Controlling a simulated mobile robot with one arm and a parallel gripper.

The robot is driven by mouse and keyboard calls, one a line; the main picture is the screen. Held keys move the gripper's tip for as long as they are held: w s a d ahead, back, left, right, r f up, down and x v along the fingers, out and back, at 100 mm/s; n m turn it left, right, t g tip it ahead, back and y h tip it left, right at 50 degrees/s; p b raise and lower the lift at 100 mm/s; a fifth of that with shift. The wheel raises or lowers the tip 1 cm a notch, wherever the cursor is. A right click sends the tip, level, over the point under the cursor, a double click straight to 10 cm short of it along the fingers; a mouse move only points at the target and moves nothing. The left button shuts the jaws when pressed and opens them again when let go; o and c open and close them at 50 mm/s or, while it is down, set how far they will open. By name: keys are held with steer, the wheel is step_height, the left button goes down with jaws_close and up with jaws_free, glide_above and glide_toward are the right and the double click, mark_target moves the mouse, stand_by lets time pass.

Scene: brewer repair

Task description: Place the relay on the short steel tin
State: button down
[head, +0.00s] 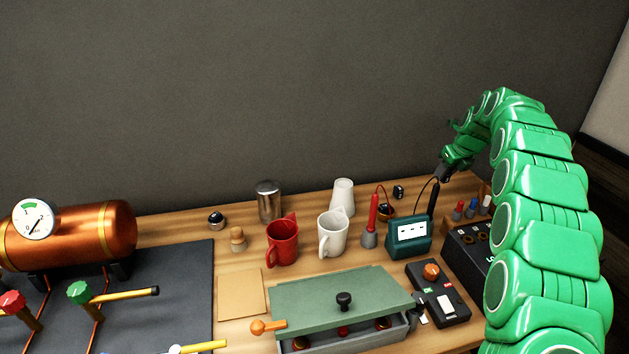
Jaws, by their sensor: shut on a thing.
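My gripper (439,174) is at the back right of the bench. It appears shut on the black probe (433,200), which hangs upright just right of the teal meter (409,237); its lower end is hard to see. I cannot pick out the relay for certain. A steel tin (269,203) stands upright at the back, left of the middle and well left of my gripper. It is the only steel tin I can make out. A small dark part (398,192) lies near the back edge, and another dark part sits in a brown cup (386,213).
A red mug (282,244), a white mug (332,235), a white cup (343,196) and the red probe (373,214) in its grey stand crowd the space between. A green-lidded box (335,295) is in front. A copper boiler (85,233) is left.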

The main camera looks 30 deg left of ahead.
steer(key=s+a+r+n+g, duration=0.15)
steer(key=s+a+r, duration=0.25)
steer(key=s+a, duration=0.5)
steer(key=s+a+r+n, duration=0.2)
steer(key=s+a+r, duration=0.2)
steer(key=s+a, duration=0.55)
steer(key=s+a+r+n+g+y, duration=0.15)
steer(key=s+a+r, duration=0.25)
steer(key=s+a, duration=0.5)
steer(key=s+a+r+n+h, duration=0.1)
steer(key=s+a+r+n, duration=0.25)
steer(key=s, duration=0.85)
glide_above(263, 184)
steer(key=d, duration=0.2)
steer(key=shift+m+y, duration=0.25)
steer(key=shift+m, duration=0.1)
steer(key=shift+s+a+f, duration=0.1)
steer(key=shift+f, duration=4.75)
steer(key=shift+f, duration=0.1)
steer(key=shift+a+f, duration=0.15)
steer(key=shift+f, duration=1.55)
steer(key=shift+f, duration=0.15)
